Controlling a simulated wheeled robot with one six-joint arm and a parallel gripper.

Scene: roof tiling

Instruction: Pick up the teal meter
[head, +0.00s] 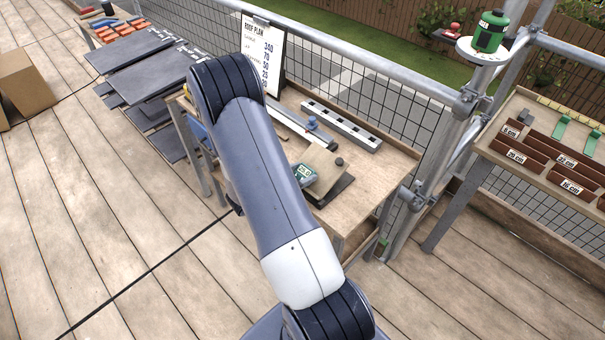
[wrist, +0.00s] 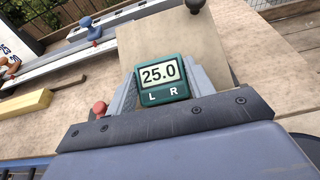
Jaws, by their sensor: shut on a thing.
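The teal meter (wrist: 162,79) sits between the two fingers of my gripper (wrist: 165,88) in the wrist view. Its display reads 25.0, with the letters L and R below. My gripper is shut on it. In the head view the meter (head: 305,174) shows just right of my arm, over the workbench (head: 388,168). A tan board (wrist: 190,45) lies behind the meter in the wrist view. My arm hides most of the gripper in the head view, and I cannot tell whether the meter touches the board.
A long metal rail (head: 341,124) lies along the bench's back. A roof plan board (head: 262,52) stands behind it. Dark slates (head: 150,60) are stacked at the left. A side table (head: 520,120) holds labelled brown strips. A green device (head: 490,32) stands on a pole at right.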

